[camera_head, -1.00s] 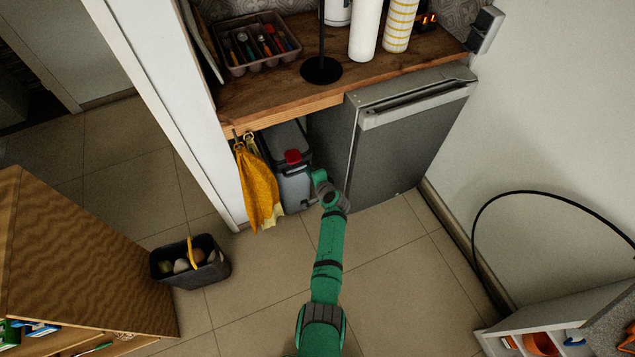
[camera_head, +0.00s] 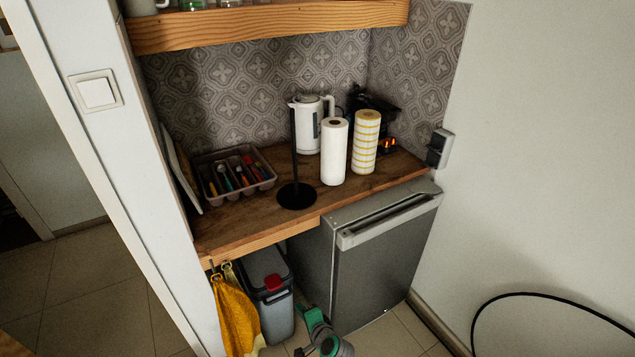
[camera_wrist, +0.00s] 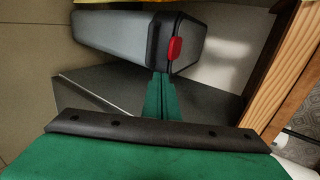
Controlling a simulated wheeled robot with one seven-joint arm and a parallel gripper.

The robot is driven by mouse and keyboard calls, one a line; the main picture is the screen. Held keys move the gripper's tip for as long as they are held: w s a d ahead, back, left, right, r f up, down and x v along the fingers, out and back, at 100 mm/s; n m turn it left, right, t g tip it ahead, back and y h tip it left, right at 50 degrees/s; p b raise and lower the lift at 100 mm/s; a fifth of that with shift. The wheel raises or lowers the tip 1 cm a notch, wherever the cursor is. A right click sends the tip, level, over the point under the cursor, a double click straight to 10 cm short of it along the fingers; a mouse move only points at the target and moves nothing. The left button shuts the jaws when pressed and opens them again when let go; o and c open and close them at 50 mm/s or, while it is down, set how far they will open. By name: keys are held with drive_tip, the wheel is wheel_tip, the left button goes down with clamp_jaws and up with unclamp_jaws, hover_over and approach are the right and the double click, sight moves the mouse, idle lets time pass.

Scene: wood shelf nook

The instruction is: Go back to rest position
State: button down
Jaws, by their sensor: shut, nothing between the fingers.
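My gripper (camera_wrist: 160,98) shows in the wrist view as two green fingers lying together, with nothing between them. Its fingertips point toward the grey bin (camera_wrist: 125,38) with the red lid button (camera_wrist: 174,49); whether they touch it I cannot tell. In the head view only a short green and grey part of my arm shows at the bottom edge, right of the bin (camera_head: 276,315) and in front of the small grey fridge (camera_head: 385,265). The rest of the arm is out of that view.
The wooden counter (camera_head: 243,228) overhangs the bin. It carries a cutlery tray (camera_head: 262,184), a black stand (camera_head: 296,196), two paper rolls (camera_head: 334,150) and a white kettle (camera_head: 308,110). A yellow towel (camera_head: 235,318) hangs left of the bin. A black cable (camera_head: 540,297) loops at right.

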drive_tip(key=s+d+n+t+h, duration=0.1)
drive_tip(key=s+d+n+h, duration=0.2)
drive_tip(key=s, duration=1.1)
drive_tip(key=s+d+n+t+h, duration=0.15)
drive_tip(key=s+d, duration=0.35)
drive_tip(key=s, duration=0.9)
drive_tip(key=s+r+n+t+h, duration=0.1)
drive_tip(key=s+r+n, duration=0.2)
drive_tip(key=s+r, duration=0.6)
drive_tip(key=s+r+n+t+h, duration=0.1)
drive_tip(key=s+r+n, duration=0.3)
drive_tip(key=s+r, duration=0.5)
wheel_tip(320, 180, up, 5)
drive_tip(key=shift+s+r+t, duration=0.1)
drive_tip(key=shift+s+t, duration=0.2)
drive_tip(key=shift+t, duration=0.05)
